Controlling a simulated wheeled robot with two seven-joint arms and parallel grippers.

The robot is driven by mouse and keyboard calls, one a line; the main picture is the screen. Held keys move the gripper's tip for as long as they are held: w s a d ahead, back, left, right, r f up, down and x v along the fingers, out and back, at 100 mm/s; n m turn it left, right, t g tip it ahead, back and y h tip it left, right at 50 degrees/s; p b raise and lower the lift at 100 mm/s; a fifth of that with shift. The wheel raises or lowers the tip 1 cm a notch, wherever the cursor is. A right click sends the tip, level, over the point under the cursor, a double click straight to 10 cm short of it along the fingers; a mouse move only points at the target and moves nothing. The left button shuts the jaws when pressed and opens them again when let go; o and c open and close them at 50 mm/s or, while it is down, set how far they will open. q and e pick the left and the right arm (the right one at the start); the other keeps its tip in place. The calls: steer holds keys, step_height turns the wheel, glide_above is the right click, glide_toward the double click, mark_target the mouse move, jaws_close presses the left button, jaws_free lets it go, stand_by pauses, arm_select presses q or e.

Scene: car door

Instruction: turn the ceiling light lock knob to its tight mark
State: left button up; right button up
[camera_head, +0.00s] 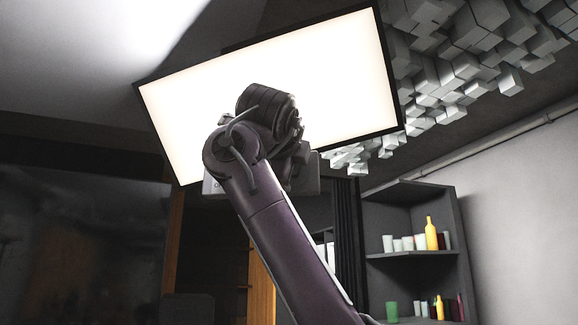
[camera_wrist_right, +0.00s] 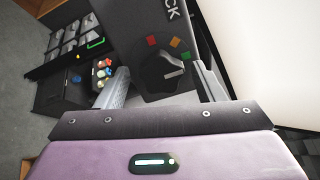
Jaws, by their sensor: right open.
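The lock knob (camera_wrist_right: 168,73) is dark and round with a pale bar across it, on a dark panel (camera_wrist_right: 150,15) lettered "CK" in the right wrist view. Red, orange and green marks sit around its upper right side; the pale bar lies roughly sideways, and I cannot tell which mark it matches. My right gripper (camera_wrist_right: 160,70) is open, with one finger on each side of the knob; contact cannot be made out. In the head view the bright ceiling light (camera_head: 340,75) is tilted, and my right arm hides the knob and the gripper. My left gripper is not in view.
Grey blocks (camera_head: 470,60) cover the ceiling at right. A corner shelf (camera_head: 412,256) with cups and bottles stands at lower right. A dark screen (camera_head: 80,250) is at left. In the wrist view, a dark rack (camera_wrist_right: 75,50) lies far below at left.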

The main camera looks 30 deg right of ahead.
steer(key=b+v, duration=0.3)
steer(key=v, duration=0.4)
steer(key=shift+s+a, duration=0.25)
steer(key=shift+s, duration=0.05)
